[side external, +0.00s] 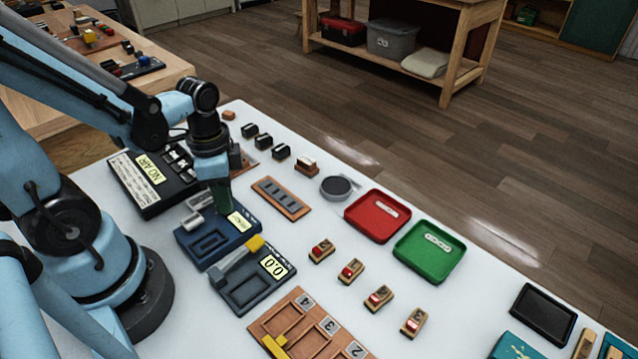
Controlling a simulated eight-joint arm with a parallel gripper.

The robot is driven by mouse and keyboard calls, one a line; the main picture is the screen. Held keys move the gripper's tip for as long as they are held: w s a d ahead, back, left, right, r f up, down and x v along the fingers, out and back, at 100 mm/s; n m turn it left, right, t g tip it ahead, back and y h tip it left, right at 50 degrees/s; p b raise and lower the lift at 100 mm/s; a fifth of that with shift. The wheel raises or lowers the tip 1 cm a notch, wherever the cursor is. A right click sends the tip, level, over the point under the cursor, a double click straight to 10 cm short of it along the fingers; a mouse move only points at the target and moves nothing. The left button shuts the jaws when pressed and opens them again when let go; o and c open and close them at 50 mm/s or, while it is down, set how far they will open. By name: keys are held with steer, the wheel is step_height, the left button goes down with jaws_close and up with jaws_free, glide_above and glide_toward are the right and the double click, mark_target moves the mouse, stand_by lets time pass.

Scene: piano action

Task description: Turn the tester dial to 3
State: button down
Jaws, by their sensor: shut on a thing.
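The blue tester (212,240) sits on the white table near my arm, with a small lit display (239,221) whose reading is too small to make out. My gripper (221,208) points down at the tester's back edge, just left of the display. Its fingers are shut at the spot where the dial appears to be. The fingers hide the dial, so its pointer and numbers cannot be read. A grey cylindrical part (193,222) lies on the tester's left side.
A black unit (150,205) reading "NO AIR" stands behind left. A slotted brown block (281,198), red tray (352,222) and green tray (404,262) lie to the right.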

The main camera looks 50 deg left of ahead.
stand_by(0.3)
steer(key=c, duration=0.9)
jaws_free()
steer(key=shift+r, duration=0.15)
steer(key=shift+a+r, duration=0.1)
steer(key=shift+r, duration=5.8)
steer(key=shift+w, duration=0.1)
